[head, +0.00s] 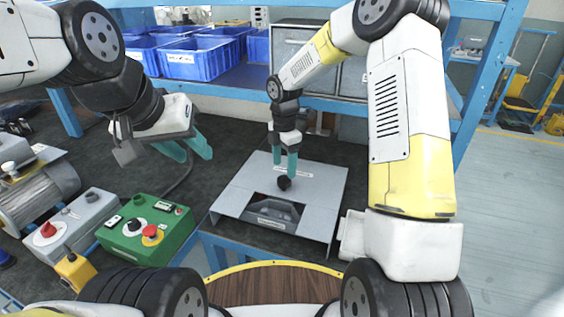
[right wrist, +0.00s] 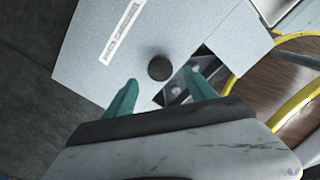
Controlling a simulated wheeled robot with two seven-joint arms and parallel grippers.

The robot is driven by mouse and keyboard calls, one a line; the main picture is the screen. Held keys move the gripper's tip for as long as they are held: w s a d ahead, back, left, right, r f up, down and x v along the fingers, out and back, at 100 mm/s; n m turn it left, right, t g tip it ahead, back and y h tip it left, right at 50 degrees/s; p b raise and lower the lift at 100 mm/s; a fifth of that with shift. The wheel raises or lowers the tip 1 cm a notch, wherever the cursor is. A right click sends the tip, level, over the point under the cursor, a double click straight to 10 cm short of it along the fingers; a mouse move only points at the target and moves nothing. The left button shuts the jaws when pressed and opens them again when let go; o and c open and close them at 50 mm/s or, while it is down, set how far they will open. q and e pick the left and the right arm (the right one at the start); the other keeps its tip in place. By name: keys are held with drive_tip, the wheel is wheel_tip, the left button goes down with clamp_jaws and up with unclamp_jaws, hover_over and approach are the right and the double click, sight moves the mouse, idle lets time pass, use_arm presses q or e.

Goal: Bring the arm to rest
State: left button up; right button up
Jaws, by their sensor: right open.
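My right gripper (head: 284,160) is in the middle of the head view, pointing down over the grey metal housing (head: 318,185). Its teal fingers are apart and empty, above a black knob (head: 284,183) on the housing's top. In the right wrist view the knob (right wrist: 159,68) lies beyond and between the fingertips (right wrist: 160,88); whether they touch it I cannot tell. My left gripper (head: 196,150) is at the left of the head view above the dark bench, its teal fingers apart with nothing between them.
A green control box (head: 147,230) with a red button and a grey box (head: 70,225) with a red knob stand at the left. A motor (head: 40,185) is beside them. Blue bins (head: 195,58) sit on the rear shelf. The bench between the green box and housing is mostly clear.

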drive_tip(key=shift+r, duration=1.2)
